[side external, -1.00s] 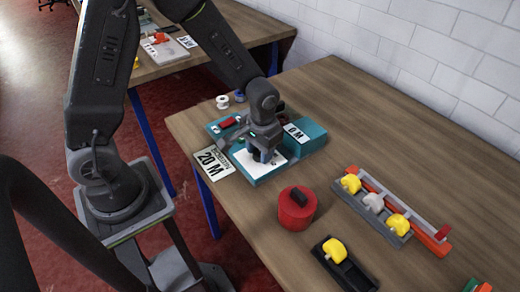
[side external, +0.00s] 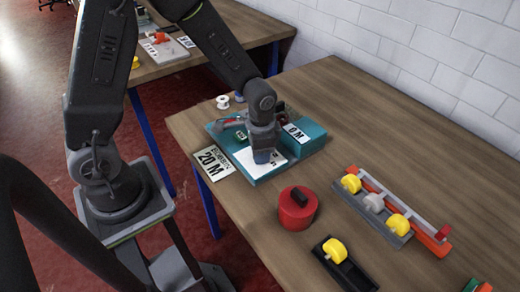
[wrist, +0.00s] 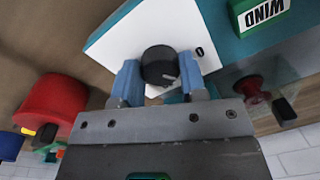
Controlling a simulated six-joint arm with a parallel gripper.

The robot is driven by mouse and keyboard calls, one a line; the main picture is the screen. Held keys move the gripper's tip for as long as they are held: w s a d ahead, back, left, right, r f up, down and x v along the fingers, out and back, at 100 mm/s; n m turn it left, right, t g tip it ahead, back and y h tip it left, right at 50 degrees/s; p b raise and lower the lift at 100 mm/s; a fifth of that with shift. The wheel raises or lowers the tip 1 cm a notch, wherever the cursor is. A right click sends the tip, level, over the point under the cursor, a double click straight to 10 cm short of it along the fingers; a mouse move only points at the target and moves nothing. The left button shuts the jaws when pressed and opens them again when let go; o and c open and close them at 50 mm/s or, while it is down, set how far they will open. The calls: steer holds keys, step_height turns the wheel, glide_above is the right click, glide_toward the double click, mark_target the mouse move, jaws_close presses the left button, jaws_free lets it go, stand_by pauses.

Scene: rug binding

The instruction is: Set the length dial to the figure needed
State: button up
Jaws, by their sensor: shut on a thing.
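The length dial is a dark round knob (wrist: 160,66) with a pale pointer line, on a white plate (wrist: 178,28) of the teal machine (side external: 305,146). In the wrist view the pointer line slants down and to the right. A "0" is printed on the plate right of the knob; other figures are hidden or out of view. My gripper (wrist: 163,82) is shut on the knob, with a blue fingertip on each side. In the side view my gripper (side external: 263,157) covers the dial. A card reading "20 M" (side external: 212,162) lies beside the machine at the table's left edge.
A green "WIND" button (wrist: 262,14) sits near the dial. A red lidded pot (side external: 297,209), a black holder with a yellow spool (side external: 340,262) and a rack of spools (side external: 373,206) stand to the right. A white spool (side external: 222,102) stands behind the machine.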

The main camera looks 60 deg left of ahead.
steer(key=shift+m, duration=0.8)
steer(key=o, duration=0.9)
steer(key=shift+o, duration=0.2)
step_height(320, 180, up, 14)
steer(key=shift+s+d, duration=0.25)
steer(key=shift+d, duration=0.05)
